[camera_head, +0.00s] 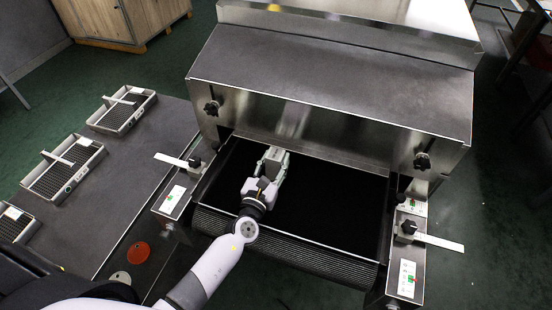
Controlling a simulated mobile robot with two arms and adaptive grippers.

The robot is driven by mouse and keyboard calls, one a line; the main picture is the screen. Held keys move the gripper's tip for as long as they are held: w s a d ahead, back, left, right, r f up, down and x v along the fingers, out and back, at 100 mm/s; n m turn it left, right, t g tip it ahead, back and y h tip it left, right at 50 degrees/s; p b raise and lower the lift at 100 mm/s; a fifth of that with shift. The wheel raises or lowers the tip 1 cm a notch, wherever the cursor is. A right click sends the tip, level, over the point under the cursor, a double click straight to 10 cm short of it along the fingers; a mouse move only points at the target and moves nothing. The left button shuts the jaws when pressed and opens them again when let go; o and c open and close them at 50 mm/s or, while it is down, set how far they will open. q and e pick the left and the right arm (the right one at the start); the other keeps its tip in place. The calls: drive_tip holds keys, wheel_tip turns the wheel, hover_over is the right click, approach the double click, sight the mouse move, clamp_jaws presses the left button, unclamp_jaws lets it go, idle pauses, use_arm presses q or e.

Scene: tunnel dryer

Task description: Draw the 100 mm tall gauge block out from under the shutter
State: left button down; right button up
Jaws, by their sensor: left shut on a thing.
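The metal shutter (320,141) spans the front of the dryer above the black belt (335,200). My left gripper (274,160) reaches in over the belt from the front, with its tip close to the shutter's lower edge, left of the middle. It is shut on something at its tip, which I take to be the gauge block. The block is mostly hidden by the gripper and hard to tell apart from its grey fingers. I cannot tell whether the block touches the shutter. My right gripper is not in view.
Several wire-mesh trays (124,126) lie on the grey table (135,178) at left. Black knobs (213,107) sit on the dryer's front. Control panels (407,278) flank the belt, with flat pale strips (440,243) jutting sideways. A wooden cabinet (112,24) stands at back left.

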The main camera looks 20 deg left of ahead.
sight(272, 167)
use_arm(q)
drive_tip(key=shift+s+f, duration=0.1)
drive_tip(key=shift+s, duration=0.7)
drive_tip(key=shift+s, duration=0.1)
drive_tip(key=shift+s, duration=1)
drive_tip(key=shift+s, duration=0.2)
drive_tip(key=c, duration=0.9)
unclamp_jaws()
drive_tip(key=shift+a, duration=0.1)
drive_tip(key=shift+c, duration=0.2)
